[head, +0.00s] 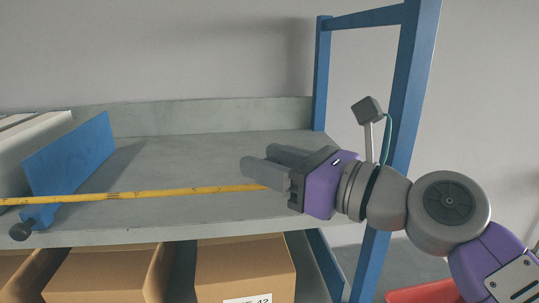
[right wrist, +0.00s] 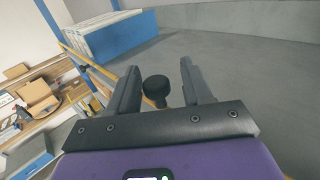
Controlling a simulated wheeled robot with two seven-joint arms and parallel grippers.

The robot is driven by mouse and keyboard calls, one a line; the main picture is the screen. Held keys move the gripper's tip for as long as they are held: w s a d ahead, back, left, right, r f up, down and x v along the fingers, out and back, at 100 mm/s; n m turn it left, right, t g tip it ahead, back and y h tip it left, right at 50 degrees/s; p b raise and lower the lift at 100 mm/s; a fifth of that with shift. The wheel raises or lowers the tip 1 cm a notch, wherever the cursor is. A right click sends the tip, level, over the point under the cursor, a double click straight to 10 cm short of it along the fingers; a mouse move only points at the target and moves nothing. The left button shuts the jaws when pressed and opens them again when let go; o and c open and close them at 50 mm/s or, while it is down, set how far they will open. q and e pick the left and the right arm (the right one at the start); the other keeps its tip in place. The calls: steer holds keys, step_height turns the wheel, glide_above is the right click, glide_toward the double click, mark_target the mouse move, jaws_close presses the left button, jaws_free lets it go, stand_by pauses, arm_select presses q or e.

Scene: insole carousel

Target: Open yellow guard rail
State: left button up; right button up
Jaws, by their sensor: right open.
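The yellow guard rail (head: 150,193) runs nearly level along the front of the grey shelf. Its right end is hidden behind my right gripper (head: 259,160). In the right wrist view the rail (right wrist: 92,64) runs from upper left toward the gripper. My right gripper is open, its fingers pointing left over the shelf front. In the right wrist view a round black knob (right wrist: 156,87) sits between the two spread fingers, apparently near the rail's end. I cannot tell whether the fingers touch it. My left gripper is not in view.
A blue divider (head: 72,155) and white stacked boards (head: 30,140) stand on the shelf's left. Another dark knob (head: 21,231) is below the rail there. A blue upright (head: 405,90) rises behind my right arm. Cardboard boxes (head: 240,272) sit below. The shelf's middle (head: 190,160) is clear.

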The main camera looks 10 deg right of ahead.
steer(key=shift+s+a+r, duration=0.15)
steer(key=shift+s, duration=0.2)
steer(key=shift+w, duration=0.15)
steer(key=shift+c, duration=0.2)
steer(key=shift+w, duration=0.15)
steer(key=shift+c, duration=1.1)
jaws_close()
steer(key=s+f+n+t+y+b, duration=0.1)
steer(key=s+n+y+b, duration=0.4)
steer(key=b, duration=1.1)
steer(key=shift+s+f+n+t, duration=0.3)
steer(key=shift+s+f+n, duration=0.1)
steer(key=shift+s+n, duration=0.3)
